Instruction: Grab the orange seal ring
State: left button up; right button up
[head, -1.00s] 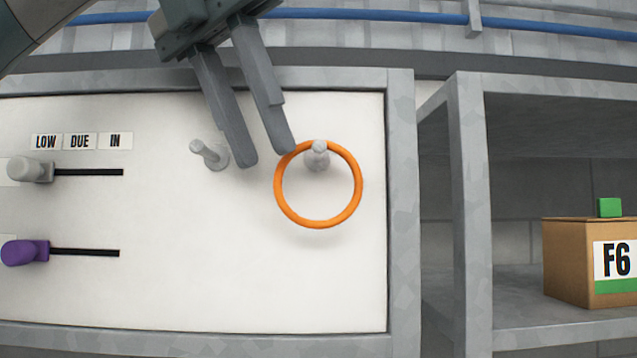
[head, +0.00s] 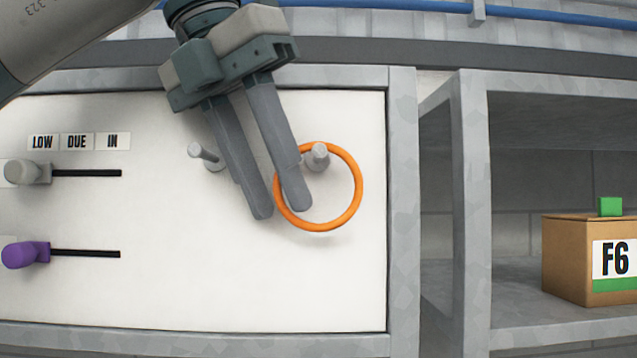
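The orange seal ring (head: 357,205) hangs from the right grey peg (head: 318,157) on the white panel (head: 190,285). My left gripper (head: 278,207) comes down from the upper left, its two fingers parallel with a gap between them. The right finger overlaps the ring's left side and its tip shows inside the ring. The left finger is just outside the ring. The ring's left edge shows in the gap between the fingertips. I cannot tell whether a finger touches it. My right gripper is out of view.
Another grey peg (head: 203,154) stands left of the gripper. A grey slider knob (head: 27,172) and a purple slider knob (head: 24,253) are at the left. A shelf (head: 475,210) at the right holds a cardboard box (head: 566,262) marked F6.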

pick_arm(q)
grip_shut()
jog(key=shift+s+r, duration=0.15)
dwell(0.4)
jog(key=shift+s+r+b, duration=0.4)
jog(key=shift+s+b, duration=0.15)
jog(key=shift+b, duration=0.1)
jog(key=s+r+b, duration=0.3)
jog(key=s+r, duration=0.4)
jog(key=s, duration=0.5)
jog(key=shift+s, duration=0.4)
jog(key=shift+w, duration=0.1)
